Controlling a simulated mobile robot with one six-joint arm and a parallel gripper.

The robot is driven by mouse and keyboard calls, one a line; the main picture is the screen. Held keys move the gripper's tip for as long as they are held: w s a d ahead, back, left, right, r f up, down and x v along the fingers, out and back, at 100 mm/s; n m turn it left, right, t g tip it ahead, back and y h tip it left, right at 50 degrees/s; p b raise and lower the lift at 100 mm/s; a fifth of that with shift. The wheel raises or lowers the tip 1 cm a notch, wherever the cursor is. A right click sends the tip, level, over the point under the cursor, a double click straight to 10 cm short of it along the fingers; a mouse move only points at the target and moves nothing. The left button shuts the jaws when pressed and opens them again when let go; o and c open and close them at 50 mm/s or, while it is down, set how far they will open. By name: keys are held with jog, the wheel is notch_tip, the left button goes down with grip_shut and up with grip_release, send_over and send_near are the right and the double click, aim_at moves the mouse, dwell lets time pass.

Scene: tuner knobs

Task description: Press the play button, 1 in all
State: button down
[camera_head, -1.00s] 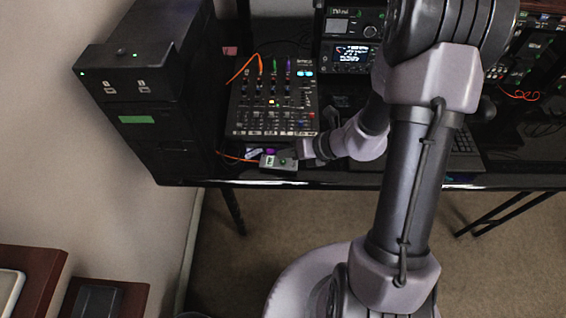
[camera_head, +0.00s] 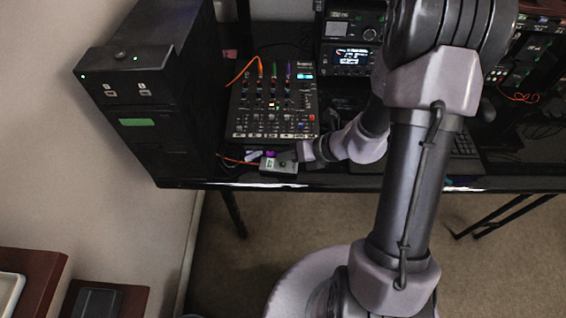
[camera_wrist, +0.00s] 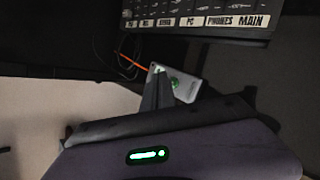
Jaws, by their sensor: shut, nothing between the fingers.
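A small grey box (camera_head: 270,167) with green markings lies near the front edge of the desk, below the mixer. In the wrist view the same box (camera_wrist: 190,92) shows a round green button (camera_wrist: 174,83) and a smaller green mark on its left part. I take the green button to be the play button. My gripper (camera_head: 291,155) is shut and empty, its tip over the right part of the box. In the wrist view my gripper's fingers (camera_wrist: 160,82) overlap the box just left of the green button. I cannot tell whether they touch it.
A black mixer (camera_head: 272,105) with knobs and faders stands directly behind the box. An orange cable (camera_head: 238,160) runs to the box from the left. A tall black cabinet (camera_head: 160,110) stands at the left. A radio with a lit screen (camera_head: 348,57) is at the back.

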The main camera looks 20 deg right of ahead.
aim_at(286, 166)
jog(key=shift+f, duration=0.15)
dwell(0.7)
jog(key=shift+f+b, duration=0.25)
jog(key=shift+b, duration=0.1)
jog(key=shift+f, duration=0.35)
jog(key=shift+r, duration=0.15)
dwell(0.5)
jog(key=shift+r+p, duration=0.45)
jog(key=shift+r, duration=0.15)
jog(key=shift+r, duration=0.1)
notch_tip(286, 166, up, 5)
jog(key=p, duration=0.4)
jog(key=shift+p, duration=0.3)
